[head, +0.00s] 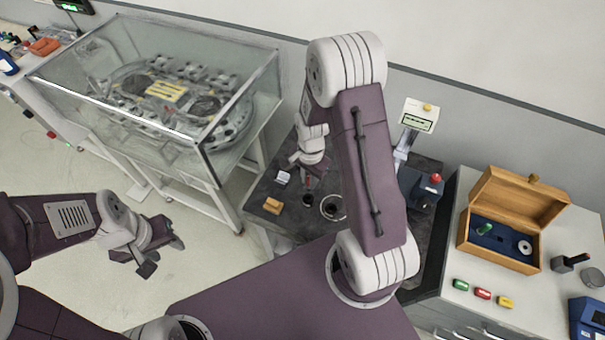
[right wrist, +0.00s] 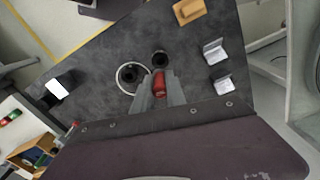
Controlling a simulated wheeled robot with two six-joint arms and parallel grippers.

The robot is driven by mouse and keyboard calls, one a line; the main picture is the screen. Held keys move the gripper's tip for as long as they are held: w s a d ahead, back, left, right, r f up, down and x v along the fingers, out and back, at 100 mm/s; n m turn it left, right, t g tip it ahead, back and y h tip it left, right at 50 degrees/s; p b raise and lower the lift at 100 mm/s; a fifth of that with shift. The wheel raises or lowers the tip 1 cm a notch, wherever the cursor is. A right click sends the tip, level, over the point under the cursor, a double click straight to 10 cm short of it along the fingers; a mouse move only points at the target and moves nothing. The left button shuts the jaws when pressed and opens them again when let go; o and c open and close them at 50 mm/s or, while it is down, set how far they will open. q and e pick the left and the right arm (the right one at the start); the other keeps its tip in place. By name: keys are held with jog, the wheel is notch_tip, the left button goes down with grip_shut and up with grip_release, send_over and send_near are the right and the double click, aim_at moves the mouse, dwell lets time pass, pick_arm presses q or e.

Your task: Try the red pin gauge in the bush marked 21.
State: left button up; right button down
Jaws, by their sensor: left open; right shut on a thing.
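The red pin gauge (right wrist: 159,83) is upright between the fingers of my right gripper (right wrist: 160,92), which is shut on it. In the head view the right gripper (head: 308,177) hangs over the dark bench. A small dark round bush (right wrist: 159,58) is just beyond the fingertips in the wrist view. A larger bush with a bright ring (right wrist: 131,77) is beside it, and it also shows in the head view (head: 333,208). No number is legible on either bush. The gauge's lower end is hidden. My left gripper (head: 154,256) is open and empty over the floor.
An orange block (head: 272,206) and metal V-shaped blocks (right wrist: 215,52) are on the bench (right wrist: 100,55). A gauge stand (head: 421,115) stands behind. An open wooden box (head: 502,258) holds a green gauge (head: 485,229). A glass-covered machine (head: 165,95) is at left.

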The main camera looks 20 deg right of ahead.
aim_at(309, 190)
jog(key=shift+s+d, duration=0.1)
jog(key=shift+a+f+b, duration=0.2)
jog(key=shift+f+b, duration=0.4)
jog(key=shift+w+f+b, duration=0.2)
jog(key=shift+f+b, duration=0.2)
notch_tip(309, 190, down, 3)
jog(key=shift+s+d+r+b, duration=0.1)
jog(key=shift+s+r+b, duration=0.05)
jog(key=shift+b, duration=1.05)
jog(key=shift+f, duration=0.2)
jog(key=shift+f+b, duration=0.6)
jog(key=shift+f, duration=0.35)
jog(key=shift+r, duration=0.1)
dwell(1.4)
